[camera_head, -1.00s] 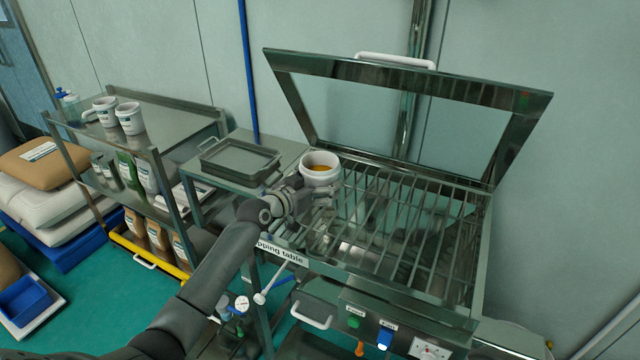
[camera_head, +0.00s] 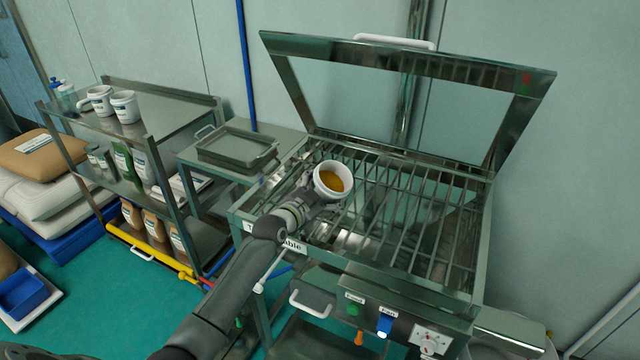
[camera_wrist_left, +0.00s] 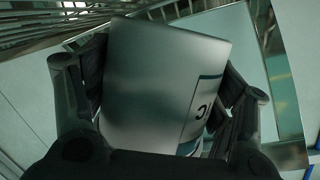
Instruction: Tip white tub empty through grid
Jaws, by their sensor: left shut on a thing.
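The white tub (camera_head: 345,169) holds an orange-brown content and is tilted a little over the left part of the metal grid (camera_head: 410,220). My left gripper (camera_head: 322,192) is shut on the tub's side. In the left wrist view the tub's wall (camera_wrist_left: 160,85) with part of a label fills the space between the two fingers (camera_wrist_left: 165,105). The tub is above the bars; its underside is hidden by my gripper in the head view. The content still lies inside the tub. My right gripper is not in view.
The raised lid frame (camera_head: 400,50) stands open behind the grid. A metal tray (camera_head: 237,148) sits on a side table to the left. A shelf cart (camera_head: 165,130) with white tubs (camera_head: 125,107) stands farther left. Buttons and a handle (camera_head: 312,306) are on the front.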

